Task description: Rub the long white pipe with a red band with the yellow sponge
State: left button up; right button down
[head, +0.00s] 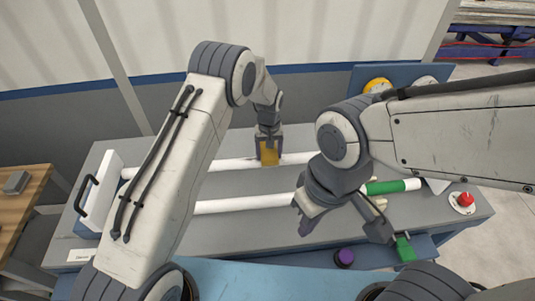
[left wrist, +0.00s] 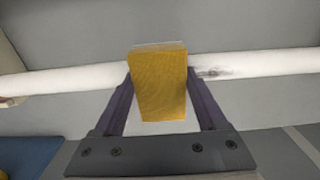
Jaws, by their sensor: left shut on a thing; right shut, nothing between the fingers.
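The yellow sponge (head: 269,157) is held in my left gripper (head: 269,143), which is shut on it over the far long white pipe (head: 235,164). In the left wrist view the sponge (left wrist: 160,88) overlaps the pipe (left wrist: 70,81); I cannot tell whether they touch. A dark smudge (left wrist: 214,72) marks the pipe just right of the sponge. No red band shows; my right arm covers the pipe's right part in the head view. My right gripper (head: 306,222) is shut and empty, near the nearer pipe.
A nearer white pipe (head: 245,203) with a green band (head: 385,187) lies parallel on the grey bench (head: 235,184). A white end plate with a handle (head: 98,193) stands left. A red button (head: 465,199) sits right. A purple object (head: 344,257) and a green one (head: 404,249) are near the front.

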aim_at(237, 163)
pick_arm(q)
jog(key=shift+s+a+r+p, duration=0.1)
jog(key=shift+s+a, duration=0.15)
jog(key=shift+a, duration=0.95)
jog(key=shift+s+a+f+p, duration=0.15)
jog(key=shift+s+a, duration=0.15)
jog(key=shift+a, duration=0.95)
jog(key=shift+s+a+r+p, duration=0.15)
jog(key=shift+s+a, duration=0.1)
jog(key=shift+a, duration=0.95)
jog(key=shift+s+a, duration=0.2)
jog(key=shift+a, duration=0.7)
jog(key=shift+s+a, duration=0.15)
jog(key=shift+a, duration=0.7)
jog(key=shift+f, duration=0.2)
jog(key=shift+r+p, duration=1.85)
jog(key=shift+r, duration=1.25)
notch_tip(237, 163, up, 3)
jog(key=shift+f+p, duration=0.1)
jog(key=shift+p, duration=0.85)
